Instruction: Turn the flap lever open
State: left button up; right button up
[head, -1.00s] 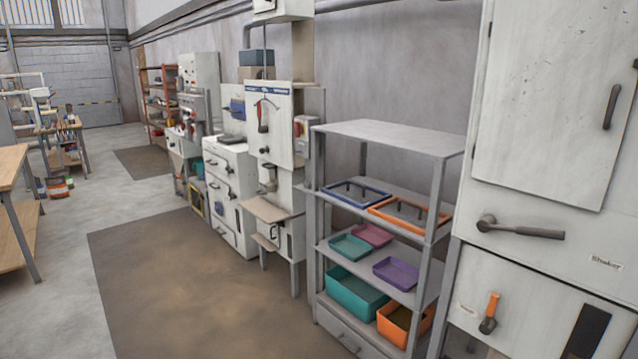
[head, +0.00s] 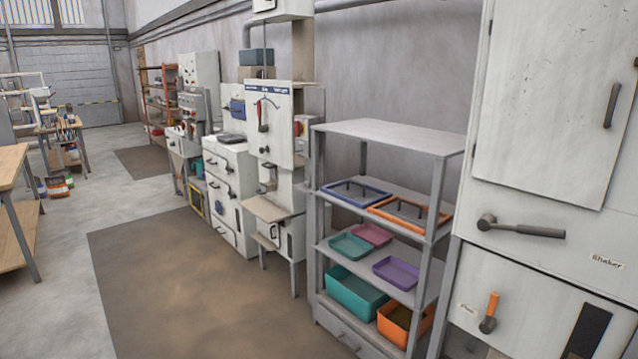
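Neither of my grippers is in view. A tall white machine (head: 281,98) stands mid-picture against the wall. On its front panel a small lever with a red grip (head: 263,118) hangs down below a dark curved mark. A spout-like fitting (head: 268,176) sits lower on it, above a small shelf (head: 266,209). At the right, a white cabinet labelled Shaker has a lever with an orange grip (head: 493,303) pointing up, and a grey horizontal handle (head: 522,229). I cannot read any label that names one of these the flap lever.
A grey shelf rack (head: 395,134) with coloured trays and bins stands between the machine and the Shaker cabinet. White drawers (head: 228,165) stand left of the machine. A brown floor mat (head: 185,285) in front is clear. A wooden bench (head: 12,165) is at far left.

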aim_at(486, 326)
jog(key=i+l+z, duration=0.1)
jog(key=z, duration=0.3)
jog(key=i+z, duration=0.1)
jog(key=z, duration=0.35)
jog(key=i+z, duration=0.1)
jog(key=z, duration=0.3)
jog(key=i+z, duration=0.1)
jog(key=z, duration=0.35)
jog(key=i+z, duration=0.1)
jog(key=z, duration=0.3)
